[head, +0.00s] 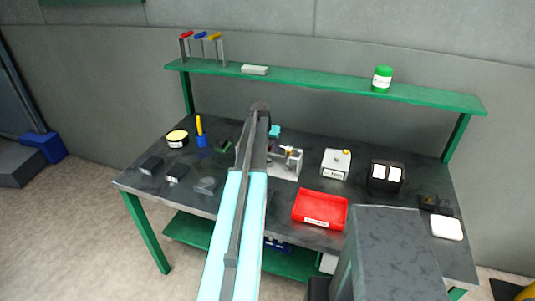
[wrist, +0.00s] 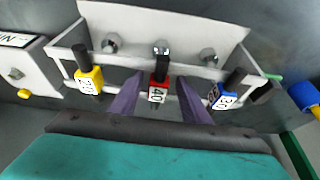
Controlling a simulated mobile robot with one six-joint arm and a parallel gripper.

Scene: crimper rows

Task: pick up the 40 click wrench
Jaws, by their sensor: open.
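The 40 click wrench (wrist: 158,90) stands in a light metal rack (wrist: 225,30) in the wrist view, a red block with a white "40" label and a dark shaft. My gripper (wrist: 160,87) is open, with one purple finger to the left of the red wrench and one to the right. I cannot tell whether the fingers touch it. A yellow-labelled wrench (wrist: 90,80) stands left of it and a blue-labelled one (wrist: 222,97) right of it. In the head view the rack (head: 288,164) is partly hidden by my arm.
The rack stands on a dark workbench (head: 225,208). A red bin (head: 320,209) is in front and right of it, with a grey box (head: 336,164) to its right. A green shelf (head: 330,84) runs above the bench's back. Several small items lie at the left.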

